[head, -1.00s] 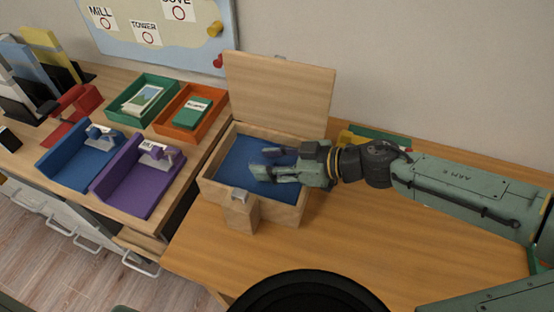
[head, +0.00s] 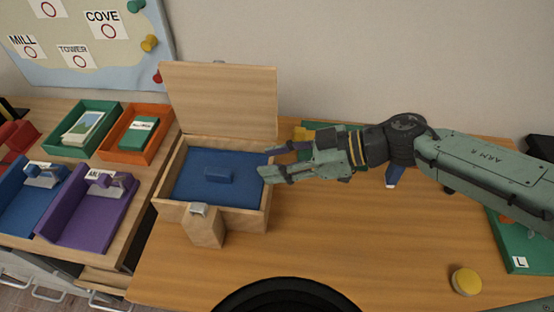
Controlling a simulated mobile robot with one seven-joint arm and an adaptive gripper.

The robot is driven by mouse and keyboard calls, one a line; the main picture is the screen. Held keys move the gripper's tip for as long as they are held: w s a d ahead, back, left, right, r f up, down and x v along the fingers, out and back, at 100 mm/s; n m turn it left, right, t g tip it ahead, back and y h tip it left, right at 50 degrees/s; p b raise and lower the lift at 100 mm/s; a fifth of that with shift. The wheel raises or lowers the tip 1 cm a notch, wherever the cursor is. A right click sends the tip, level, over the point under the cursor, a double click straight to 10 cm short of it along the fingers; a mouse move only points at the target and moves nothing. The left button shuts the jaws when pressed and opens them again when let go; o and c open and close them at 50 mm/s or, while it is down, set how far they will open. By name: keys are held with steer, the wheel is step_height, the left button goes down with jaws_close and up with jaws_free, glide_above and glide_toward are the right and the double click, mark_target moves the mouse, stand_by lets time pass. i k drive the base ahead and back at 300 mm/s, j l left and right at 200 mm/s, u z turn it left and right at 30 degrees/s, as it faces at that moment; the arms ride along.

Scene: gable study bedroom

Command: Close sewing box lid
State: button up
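The wooden sewing box (head: 235,222) stands on the desk with a blue interior, in which a small blue block (head: 218,174) shows. Its lid (head: 220,100) stands up, open, at the back of the box, leaning near the wall. A metal clasp (head: 198,209) sits at the front edge above a wooden block (head: 205,230). My gripper (head: 268,162) is open and seems empty, with its fingers pointing left at the right rim of the box. I cannot tell whether the fingers touch the rim.
Left of the box are an orange tray (head: 133,155), a green tray (head: 65,150) and a purple holder (head: 95,215). Right of it, a yellow round object (head: 466,281) and a green board marked L (head: 508,240) lie on the desk. The desk front between is clear.

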mark_target(219, 99)
steer(key=k, duration=1)
